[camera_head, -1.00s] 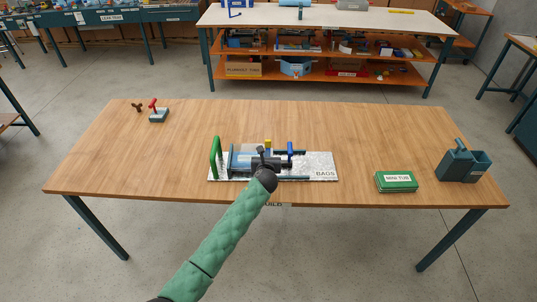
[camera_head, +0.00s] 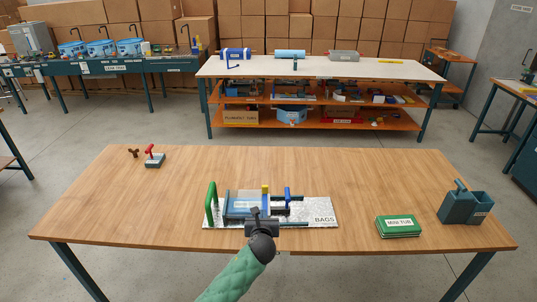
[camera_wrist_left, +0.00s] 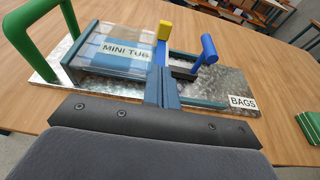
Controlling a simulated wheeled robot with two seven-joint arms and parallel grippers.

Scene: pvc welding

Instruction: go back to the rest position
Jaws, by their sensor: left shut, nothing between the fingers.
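My left gripper (camera_head: 256,214) is shut and empty, over the front edge of the metal plate marked BAGS (camera_head: 321,212). The plate carries a clear-topped blue case (camera_head: 243,204) labelled MINI TUB, a green handle (camera_head: 211,203), a yellow block and a blue lever (camera_head: 288,194). In the left wrist view the shut fingers (camera_wrist_left: 161,88) point at the plate beside the MINI TUB case (camera_wrist_left: 115,52); whether they touch anything I cannot tell. My right gripper is not in view.
On the wooden table (camera_head: 150,200), a green MINI TUB box (camera_head: 398,226) and a teal container (camera_head: 465,203) stand right. A red-handled tool (camera_head: 154,157) lies back left. A white-topped shelf bench (camera_head: 320,69) stands behind.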

